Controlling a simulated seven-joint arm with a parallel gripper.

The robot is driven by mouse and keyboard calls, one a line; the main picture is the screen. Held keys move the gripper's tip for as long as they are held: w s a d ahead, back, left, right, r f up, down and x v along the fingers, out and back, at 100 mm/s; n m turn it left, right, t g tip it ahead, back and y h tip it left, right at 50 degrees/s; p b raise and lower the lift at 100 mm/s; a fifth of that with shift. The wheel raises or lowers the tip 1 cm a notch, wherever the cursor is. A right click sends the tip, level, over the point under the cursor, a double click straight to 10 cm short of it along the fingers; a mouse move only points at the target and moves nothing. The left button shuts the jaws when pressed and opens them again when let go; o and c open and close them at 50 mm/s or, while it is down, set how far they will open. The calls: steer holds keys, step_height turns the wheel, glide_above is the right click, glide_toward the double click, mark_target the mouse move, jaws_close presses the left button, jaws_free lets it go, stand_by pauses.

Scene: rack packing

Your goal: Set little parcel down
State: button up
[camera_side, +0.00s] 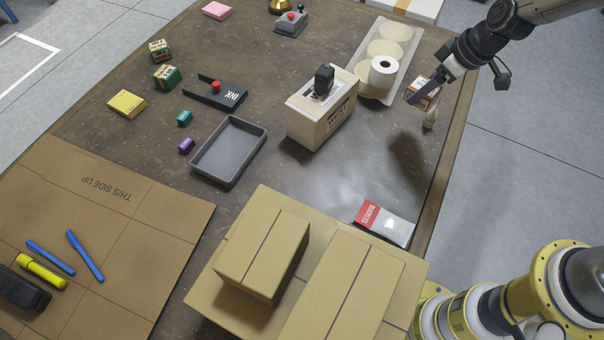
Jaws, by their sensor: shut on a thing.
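The little parcel (427,93), a small tan and white box, is at the right side of the table. My gripper (422,97) is shut on it, with a dark finger along its left side. The far finger is hard to make out. A dark shadow lies on the table to the lower left of the parcel, and the parcel looks held above the surface. A small pale object (430,118) shows just below the parcel; I cannot tell what it is.
A grey tray (371,81) with a white roll (382,76) stands left of my gripper. A large cream box (310,119) stands further left. An empty dark tray (229,151) lies mid-table. Stacked cardboard boxes (262,252) fill the front. The table between the cream box and right edge is clear.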

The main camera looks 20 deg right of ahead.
steer(key=s+a+r+n+g+y, duration=0.2)
steer(key=s+a+n, duration=0.5)
steer(key=s+a, duration=1.15)
glide_toward(295, 185)
steer(key=shift+a+f, duration=0.35)
steer(key=shift+a, duration=0.35)
steer(key=shift+w+a+f, duration=0.45)
steer(key=shift+w+f, duration=0.05)
steer(key=shift+f, duration=1.8)
steer(key=shift+f, duration=0.15)
steer(key=o, duration=1.4)
